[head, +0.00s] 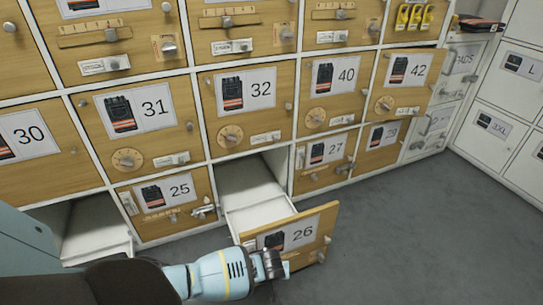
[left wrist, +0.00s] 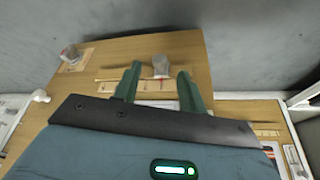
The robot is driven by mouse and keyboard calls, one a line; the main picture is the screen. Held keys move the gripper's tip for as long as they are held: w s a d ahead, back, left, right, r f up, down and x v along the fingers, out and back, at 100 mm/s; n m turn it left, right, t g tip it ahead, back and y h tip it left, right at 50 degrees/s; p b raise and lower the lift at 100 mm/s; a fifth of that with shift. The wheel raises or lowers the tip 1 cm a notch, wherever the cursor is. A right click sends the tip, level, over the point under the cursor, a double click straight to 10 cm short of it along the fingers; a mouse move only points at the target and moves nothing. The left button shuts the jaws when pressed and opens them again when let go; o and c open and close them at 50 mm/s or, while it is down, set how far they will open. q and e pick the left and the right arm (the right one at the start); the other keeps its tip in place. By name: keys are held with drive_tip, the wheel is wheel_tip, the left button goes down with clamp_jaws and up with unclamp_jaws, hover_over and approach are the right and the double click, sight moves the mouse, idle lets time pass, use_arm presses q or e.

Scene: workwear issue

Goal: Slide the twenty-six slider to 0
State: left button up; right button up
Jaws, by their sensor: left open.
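The 26 drawer (head: 310,222) at the bottom is pulled out, its wooden front carrying a 26 label. My left gripper (head: 276,266) is at the lower left of that front in the head view, covering part of it. In the left wrist view a grey slider knob (left wrist: 160,66) stands on a pale scale track (left wrist: 110,78) with a red mark by the knob. The open fingers of my left gripper (left wrist: 158,84) are on either side of the knob, with visible gaps. The scale's figures are unreadable. My right gripper is not in view.
A second grey knob (left wrist: 71,55) sits on the same wooden front in the left wrist view. The 25 door (head: 160,222) is left of the open drawer, the 27 door (head: 309,172) behind its right side. Grey floor (head: 400,240) is free at right.

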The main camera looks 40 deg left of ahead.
use_arm(q)
drive_tip(key=b+x, duration=0.2)
drive_tip(key=x, duration=0.1)
drive_tip(key=shift+w+a+f, duration=0.1)
drive_tip(key=shift+f, duration=0.15)
clamp_jaws()
